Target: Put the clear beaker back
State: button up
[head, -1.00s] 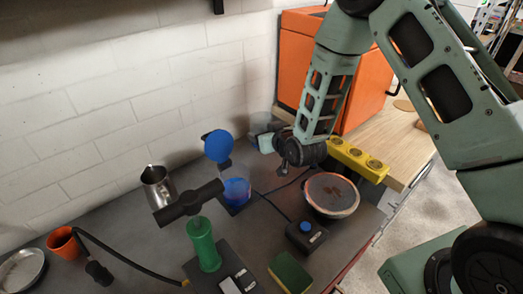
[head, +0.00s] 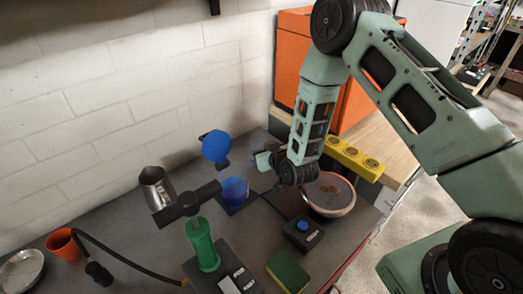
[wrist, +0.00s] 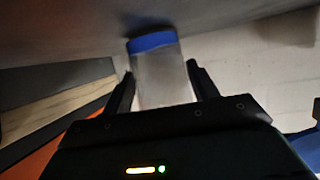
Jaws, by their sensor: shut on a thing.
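The clear beaker (wrist: 160,78) is in the wrist view, between the two fingers of my gripper (wrist: 162,85). It is see-through with a blue band at its end (wrist: 152,42), pointing toward the grey surface at the top of that view. My gripper is shut on it. In the head view my gripper (head: 267,160) is above the back of the dark worktop (head: 130,245), near the wall. The beaker is too small and covered there to make out clearly. A blue, see-through cylinder (head: 235,190) stands on a dark square base just left of and below my gripper.
A blue disc (head: 216,146) and a black bar (head: 187,204) by a green cylinder (head: 202,243) stand left. A bowl (head: 345,210), button box (head: 303,234) and sponge (head: 288,270) lie right and front. A steel pitcher (head: 157,187) and orange cup (head: 64,244) are farther left.

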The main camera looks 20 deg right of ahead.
jog(key=o, duration=1.1)
jog(key=shift+f, duration=0.1)
jog(key=shift+r+p, duration=0.3)
jog(key=shift+p, duration=0.05)
jog(key=b+v, duration=0.2)
jog(key=v, duration=1)
jog(key=shift+f, duration=0.15)
